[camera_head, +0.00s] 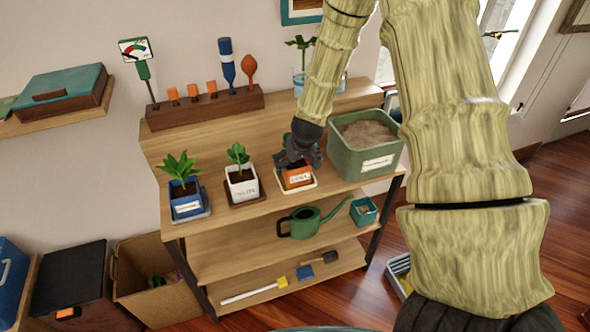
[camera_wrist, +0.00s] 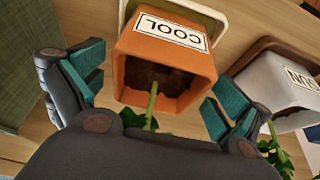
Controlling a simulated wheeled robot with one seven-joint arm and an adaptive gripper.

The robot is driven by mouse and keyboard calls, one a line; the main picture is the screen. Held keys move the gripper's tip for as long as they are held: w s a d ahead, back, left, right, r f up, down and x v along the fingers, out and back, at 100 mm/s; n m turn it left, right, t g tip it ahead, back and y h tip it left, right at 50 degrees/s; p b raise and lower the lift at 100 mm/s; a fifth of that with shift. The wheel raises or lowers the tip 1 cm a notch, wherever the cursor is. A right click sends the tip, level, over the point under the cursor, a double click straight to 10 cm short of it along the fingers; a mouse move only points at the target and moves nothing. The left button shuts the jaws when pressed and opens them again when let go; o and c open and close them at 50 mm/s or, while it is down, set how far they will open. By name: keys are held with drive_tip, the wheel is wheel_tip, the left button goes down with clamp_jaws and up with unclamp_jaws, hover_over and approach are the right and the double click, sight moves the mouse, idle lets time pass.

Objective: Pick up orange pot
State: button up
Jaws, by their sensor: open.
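The orange pot (camera_head: 297,179) stands on a pale saucer (camera_head: 282,187) on the upper shelf, between the white pot and the green planter. It holds dark soil and a green stem, and a white label reading "COOL" shows on its side in the wrist view (camera_wrist: 165,50). My gripper (camera_head: 297,160) is directly over and around the pot's top in the head view and hides much of its plant. In the wrist view my gripper (camera_wrist: 155,95) is open, with one teal-padded finger on each side of the pot. Gaps show between the pads and the pot.
A white pot (camera_head: 242,189) stands close on the left, with a blue pot (camera_head: 187,208) farther left. The large green planter (camera_head: 350,158) stands close on the right. A wooden rack (camera_head: 205,108) with tools is behind. A watering can (camera_head: 305,222) is on the shelf below.

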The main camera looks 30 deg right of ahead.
sight(296, 166)
drive_tip(key=shift+p+x, duration=0.45)
drive_tip(key=shift+x, duration=1.35)
drive_tip(key=shift+s, duration=0.15)
drive_tip(key=c, duration=1.3)
drive_tip(key=shift+o, duration=0.2)
